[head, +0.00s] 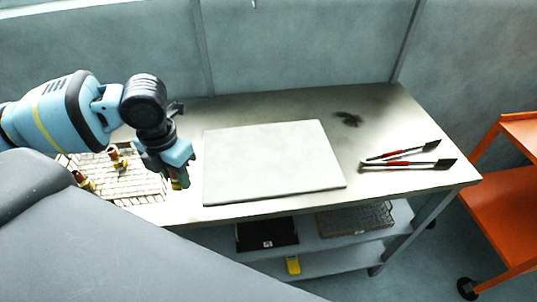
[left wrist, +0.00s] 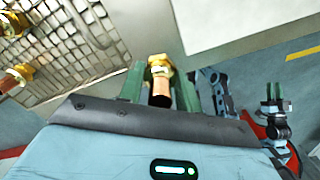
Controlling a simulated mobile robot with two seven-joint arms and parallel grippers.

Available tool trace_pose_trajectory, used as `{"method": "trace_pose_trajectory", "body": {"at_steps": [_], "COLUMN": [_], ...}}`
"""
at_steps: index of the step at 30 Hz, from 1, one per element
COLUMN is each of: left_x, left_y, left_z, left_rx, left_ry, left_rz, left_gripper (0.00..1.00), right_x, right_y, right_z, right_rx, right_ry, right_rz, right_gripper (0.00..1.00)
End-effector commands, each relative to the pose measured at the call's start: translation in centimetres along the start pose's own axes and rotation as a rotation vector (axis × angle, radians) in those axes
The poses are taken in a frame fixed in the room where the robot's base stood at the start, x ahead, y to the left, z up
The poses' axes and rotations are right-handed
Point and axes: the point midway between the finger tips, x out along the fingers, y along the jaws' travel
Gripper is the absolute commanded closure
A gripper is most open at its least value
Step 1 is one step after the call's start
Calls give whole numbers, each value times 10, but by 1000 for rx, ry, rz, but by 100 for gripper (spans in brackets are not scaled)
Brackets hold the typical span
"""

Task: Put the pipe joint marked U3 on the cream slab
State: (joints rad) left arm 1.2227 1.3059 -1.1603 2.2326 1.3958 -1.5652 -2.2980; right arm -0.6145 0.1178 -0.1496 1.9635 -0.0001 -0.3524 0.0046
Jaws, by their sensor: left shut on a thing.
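The cream slab (head: 270,160) lies flat and bare on the table; its edge shows at the top of the left wrist view (left wrist: 235,22). My left gripper (head: 180,182) is just left of the slab, above the table's front part. It is shut on a copper pipe joint with a brass nut (left wrist: 160,75), held between its green fingers. No marking on this joint can be read. Two other copper and brass joints (head: 117,157) (head: 84,182) are on the mesh belt. My right gripper seems to show small in the left wrist view (left wrist: 274,105), its jaws unclear.
The mesh belt (head: 140,187) is on the table's left, partly behind my arm. Red-handled tongs (head: 408,165) and a dark stain (head: 348,119) are right of the slab. An orange cart (head: 503,190) stands at the right. A shelf under the table holds dark trays (head: 267,233).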

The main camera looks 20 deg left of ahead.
Motion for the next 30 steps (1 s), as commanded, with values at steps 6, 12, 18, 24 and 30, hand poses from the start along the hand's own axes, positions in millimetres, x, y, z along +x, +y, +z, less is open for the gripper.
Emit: {"method": "trace_pose_trajectory", "body": {"at_steps": [6,12,18,24,30], "left_x": [1,4,9,12,14], "left_y": [-2,-14,-24,-33,-36], "left_z": [10,52,96,132,147], "left_rx": [1,0,-1,-1,-1], "left_ry": [-2,-3,-1,-1,-1], "left_rz": [-1,-2,-1,0,0], "left_gripper": [99,100,100,100,100], "right_x": [0,0,0,0,0], "right_y": [0,1,1,1,0], "right_z": [1,3,6,7,8], "right_rx": [0,-3,-6,-4,-4], "right_ry": [-2,-5,-10,-13,-16], "right_rz": [0,-1,-1,-3,-3], "right_gripper": [72,72,72,72,72]}}
